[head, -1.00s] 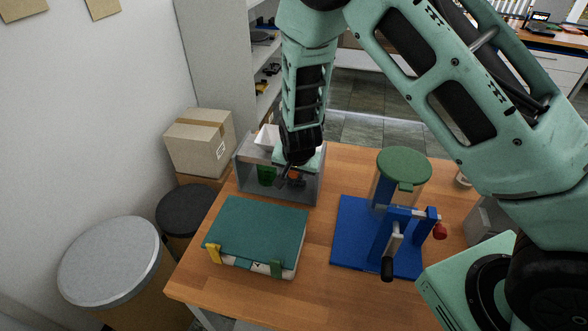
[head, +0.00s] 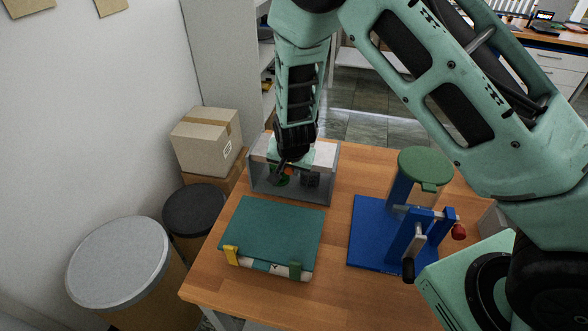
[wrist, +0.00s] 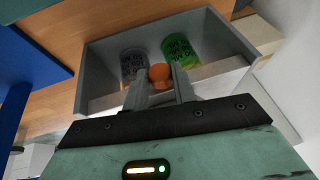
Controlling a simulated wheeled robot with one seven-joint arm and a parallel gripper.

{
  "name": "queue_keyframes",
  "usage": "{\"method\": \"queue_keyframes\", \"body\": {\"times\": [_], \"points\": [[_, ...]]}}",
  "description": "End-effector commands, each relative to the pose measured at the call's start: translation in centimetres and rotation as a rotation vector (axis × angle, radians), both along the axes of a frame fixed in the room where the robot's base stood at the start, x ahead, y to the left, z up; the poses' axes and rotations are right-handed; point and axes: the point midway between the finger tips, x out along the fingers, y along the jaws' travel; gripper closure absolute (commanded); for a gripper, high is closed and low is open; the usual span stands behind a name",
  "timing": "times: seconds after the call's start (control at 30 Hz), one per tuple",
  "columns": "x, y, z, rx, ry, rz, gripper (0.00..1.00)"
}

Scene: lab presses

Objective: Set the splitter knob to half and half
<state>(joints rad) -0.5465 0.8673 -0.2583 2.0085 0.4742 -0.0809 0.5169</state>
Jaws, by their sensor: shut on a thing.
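The splitter is a grey open-fronted box (head: 325,190) at the back left of the wooden table. Its orange knob (wrist: 159,73) shows between my two fingers in the wrist view and as a small orange spot in the head view (head: 288,171). My gripper (wrist: 161,82) is shut on this knob; in the head view it (head: 284,173) reaches down at the box front. Behind the knob stand a clear cup with dark lettering (wrist: 131,63) and a green cup (wrist: 182,50). The knob sits between them in the picture. Any setting marks cannot be made out.
A teal-lidded case (head: 268,232) lies just in front of the splitter. A blue press (head: 375,235) with a green round top (head: 425,167) stands to the right. Cartons (head: 207,142) and drums (head: 125,255) stand left of the table. Bare wood (head: 300,307) shows along the front.

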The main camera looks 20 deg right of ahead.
Motion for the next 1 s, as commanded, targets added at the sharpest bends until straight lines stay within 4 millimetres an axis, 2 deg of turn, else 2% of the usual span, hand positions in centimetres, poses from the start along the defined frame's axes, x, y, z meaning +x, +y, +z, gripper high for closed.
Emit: {"method": "queue_keyframes", "body": {"times": [0.3, 0.33, 0.4, 0.77, 0.87, 1.0], "points": [[0.2, 0.2, 0.0, -0.002, 0.0, 0.001, 1.0], [0.2, 0.2, 0.0, -0.002, 0.0, 0.001, 0.68], [0.2, 0.2, 0.0, -0.002, 0.0, 0.001, 0.51], [0.1, 0.3, 0.4, -0.001, -0.001, 0.002, 0.51], [-0.4, 0.5, 1.2, -0.001, -0.001, 0.003, 0.51], [-1.4, 0.7, 3.6, 0.0, -0.003, 0.004, 0.51]]}}
